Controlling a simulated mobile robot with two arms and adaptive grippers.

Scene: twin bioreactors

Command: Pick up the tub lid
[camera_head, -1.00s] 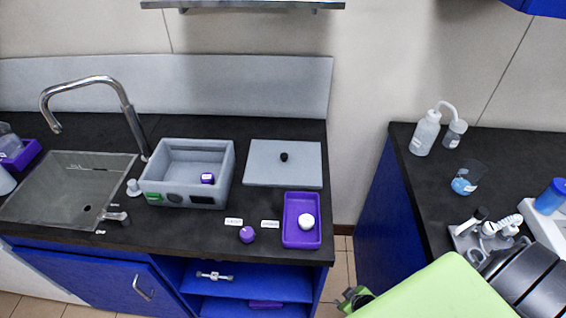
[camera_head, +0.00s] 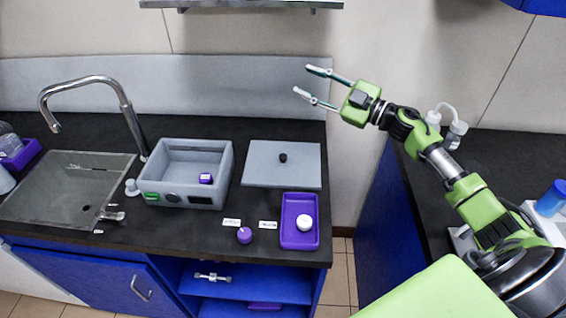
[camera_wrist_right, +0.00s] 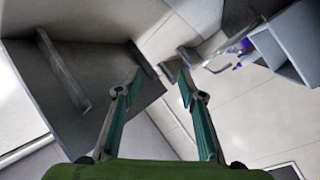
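The tub lid (camera_head: 262,165) is a flat grey plate with a small black knob (camera_head: 283,158) in its middle. It lies on the dark counter to the right of the grey open tub (camera_head: 160,171), apart from it. My right gripper (camera_head: 306,81) is open and empty, raised above and behind the lid in the head view, with its fingers pointing left. In the right wrist view its two fingers (camera_wrist_right: 157,83) are spread with nothing between them. The lid cannot be made out for sure in the wrist view. My left gripper is not in view.
A purple tray (camera_head: 287,238) with a white round item (camera_head: 304,222) lies in front of the lid. A purple ball-shaped item (camera_head: 244,235) and two labels are near the counter's front edge. A sink with a tall faucet (camera_head: 126,108) is at the left. A wash bottle (camera_head: 434,120) stands on the right counter.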

